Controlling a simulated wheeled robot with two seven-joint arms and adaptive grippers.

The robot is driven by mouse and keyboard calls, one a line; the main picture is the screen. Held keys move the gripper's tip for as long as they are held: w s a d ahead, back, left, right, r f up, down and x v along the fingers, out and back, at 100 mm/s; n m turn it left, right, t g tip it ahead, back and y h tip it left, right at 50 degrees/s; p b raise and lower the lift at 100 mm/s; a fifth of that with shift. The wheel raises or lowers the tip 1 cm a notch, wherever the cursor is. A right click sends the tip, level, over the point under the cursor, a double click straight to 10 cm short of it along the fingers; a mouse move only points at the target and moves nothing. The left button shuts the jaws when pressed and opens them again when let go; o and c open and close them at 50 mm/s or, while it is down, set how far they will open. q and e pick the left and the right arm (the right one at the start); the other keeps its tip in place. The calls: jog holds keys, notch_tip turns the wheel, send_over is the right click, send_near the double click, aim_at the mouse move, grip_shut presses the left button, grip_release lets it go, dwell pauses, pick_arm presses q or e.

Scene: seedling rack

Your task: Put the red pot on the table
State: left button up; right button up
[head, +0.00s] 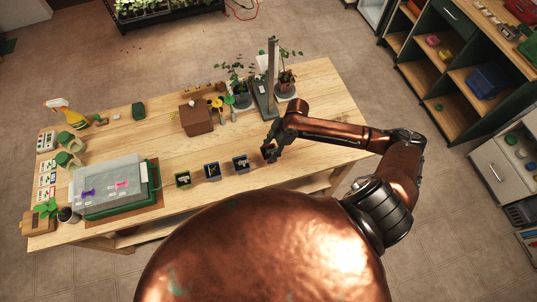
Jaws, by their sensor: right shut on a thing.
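My right gripper (269,153) reaches in from the right and points down over the table (330,100), near its front edge. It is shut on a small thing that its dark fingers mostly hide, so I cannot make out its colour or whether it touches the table. My left gripper is not in view.
A metal post (271,65) on a dark green base stands behind my right gripper, with a dark plant pot (241,100) beside it. A brown box (196,119) is left of them. A green tray (152,192) lies front left. The table's right part is clear.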

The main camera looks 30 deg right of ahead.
aim_at(271, 152)
jog(key=shift+w+f+p, duration=0.1)
jog(key=shift+f+p, duration=0.2)
jog(key=shift+f, duration=1.35)
jog(key=o, duration=1.2)
jog(key=shift+o, duration=0.2)
jog(key=v, duration=1.2)
jog(key=shift+b, duration=0.4)
